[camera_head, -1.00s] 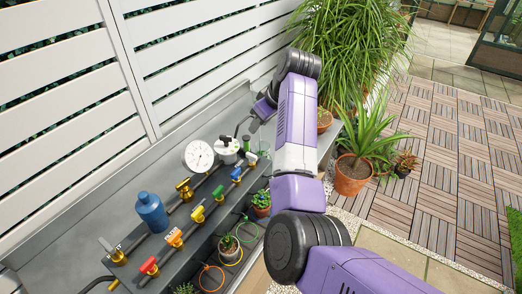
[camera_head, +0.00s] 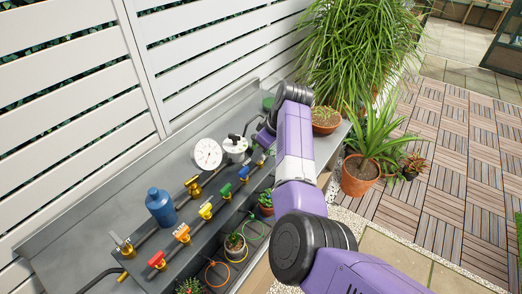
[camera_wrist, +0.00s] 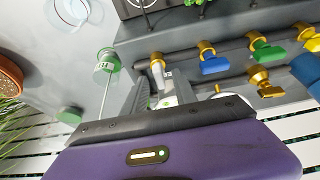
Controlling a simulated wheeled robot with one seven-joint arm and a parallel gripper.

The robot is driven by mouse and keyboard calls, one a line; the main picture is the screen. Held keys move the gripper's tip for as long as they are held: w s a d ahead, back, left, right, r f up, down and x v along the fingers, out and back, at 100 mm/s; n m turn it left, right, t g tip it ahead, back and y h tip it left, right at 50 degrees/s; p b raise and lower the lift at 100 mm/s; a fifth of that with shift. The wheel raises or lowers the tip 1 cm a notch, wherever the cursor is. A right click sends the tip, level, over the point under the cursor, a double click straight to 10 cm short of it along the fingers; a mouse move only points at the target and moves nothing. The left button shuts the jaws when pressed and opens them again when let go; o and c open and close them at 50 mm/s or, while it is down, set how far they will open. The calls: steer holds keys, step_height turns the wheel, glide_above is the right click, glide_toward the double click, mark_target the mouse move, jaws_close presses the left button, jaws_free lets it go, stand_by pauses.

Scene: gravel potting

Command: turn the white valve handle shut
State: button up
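The white valve handle (camera_wrist: 159,76) sits on a brass valve on the grey pipe in the wrist view, at the pipe end nearest my gripper. My gripper (camera_wrist: 163,84) is just below it in that view. Its fingers appear apart, one on each side of the handle; I cannot tell whether they touch it. In the head view my arm and wrist cover much of that spot, beyond the blue handle (camera_head: 243,172).
Green (camera_head: 226,189), yellow (camera_head: 206,211), orange (camera_head: 182,233) and red (camera_head: 156,260) handles line the pipe. A blue bottle (camera_head: 160,206), a round gauge (camera_head: 207,154) and a white pot-like device (camera_head: 235,147) stand behind. Potted plants stand at the right.

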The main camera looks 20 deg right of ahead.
jaws_close()
